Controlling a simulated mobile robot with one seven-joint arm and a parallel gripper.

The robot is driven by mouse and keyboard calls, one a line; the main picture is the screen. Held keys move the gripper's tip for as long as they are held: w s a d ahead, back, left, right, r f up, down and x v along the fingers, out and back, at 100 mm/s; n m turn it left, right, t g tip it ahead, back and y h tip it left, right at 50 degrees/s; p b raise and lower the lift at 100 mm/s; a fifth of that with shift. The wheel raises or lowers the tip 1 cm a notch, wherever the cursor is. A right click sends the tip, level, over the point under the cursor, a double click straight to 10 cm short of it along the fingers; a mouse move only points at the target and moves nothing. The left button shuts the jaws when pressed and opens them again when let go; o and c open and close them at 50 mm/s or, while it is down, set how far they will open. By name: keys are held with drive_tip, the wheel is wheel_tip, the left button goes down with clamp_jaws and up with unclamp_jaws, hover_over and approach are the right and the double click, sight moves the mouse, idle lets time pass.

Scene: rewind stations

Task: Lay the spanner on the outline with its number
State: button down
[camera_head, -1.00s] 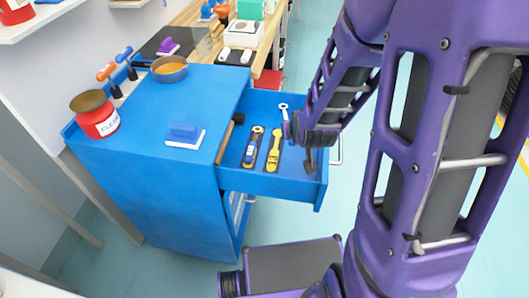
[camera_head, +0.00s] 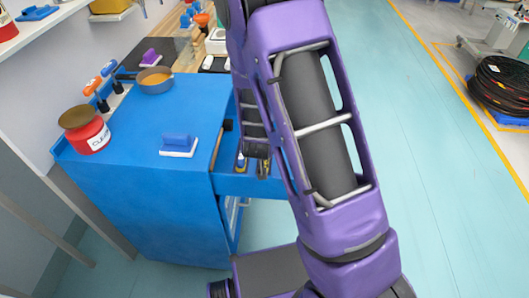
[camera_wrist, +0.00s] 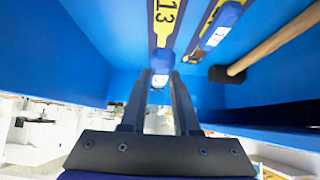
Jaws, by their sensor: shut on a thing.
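My gripper (camera_wrist: 160,85) is low in the open blue drawer (camera_wrist: 100,40) in the wrist view. Its two dark fingers are shut on the spanner (camera_wrist: 159,62), of which a blue grip with a white label shows between the tips. A yellow outline (camera_wrist: 163,18) with the number 13 lies in line beyond the blue grip; I cannot tell whether the spanner touches the drawer floor. A second blue-gripped spanner (camera_wrist: 220,25) lies on another yellow outline to the right. In the head view my arm hides the gripper and most of the drawer (camera_head: 235,186).
A hammer (camera_wrist: 278,44) with a wooden handle lies at the drawer's side. On the blue cabinet top (camera_head: 130,130) are a red jar (camera_head: 90,135), a blue-handled block (camera_head: 178,145) and an orange-filled pan (camera_head: 156,80). The drawer walls are close around the gripper.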

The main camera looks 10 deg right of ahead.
wheel_tip(320, 180, down, 4)
drive_tip(key=shift+f+b, duration=0.1)
drive_tip(key=shift+b, duration=0.2)
drive_tip(key=shift+f+b, duration=0.45)
drive_tip(key=shift+b, duration=0.05)
drive_tip(key=shift+f, duration=0.15)
drive_tip(key=c, duration=0.7)
unclamp_jaws()
drive_tip(key=shift+o, duration=0.2)
